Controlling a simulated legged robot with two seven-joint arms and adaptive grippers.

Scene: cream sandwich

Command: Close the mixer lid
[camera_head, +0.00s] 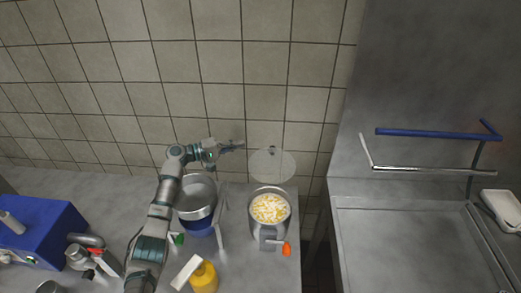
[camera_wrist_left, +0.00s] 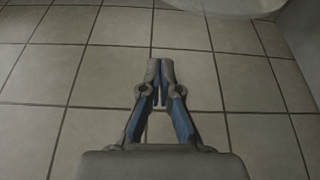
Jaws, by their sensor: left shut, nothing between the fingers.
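The mixer (camera_head: 269,228) is a steel pot filled with pale yellow pieces, with an orange handle (camera_head: 286,249) at its front. Its round translucent lid (camera_head: 272,165) stands raised, open behind the pot, against the tiled wall. My left gripper (camera_head: 240,145) is at the upper left of the lid, close to its edge, apart from it as far as I can tell. In the left wrist view the left gripper (camera_wrist_left: 161,66) is shut and empty, with a pale rounded edge at the top right. My right gripper is not in view.
A steel bowl on a blue base (camera_head: 200,224) stands left of the mixer, under my left arm. A yellow container (camera_head: 204,278) is at the front. A blue machine (camera_head: 40,232) is at far left. A steel sink unit (camera_head: 400,245) is at right, past a gap.

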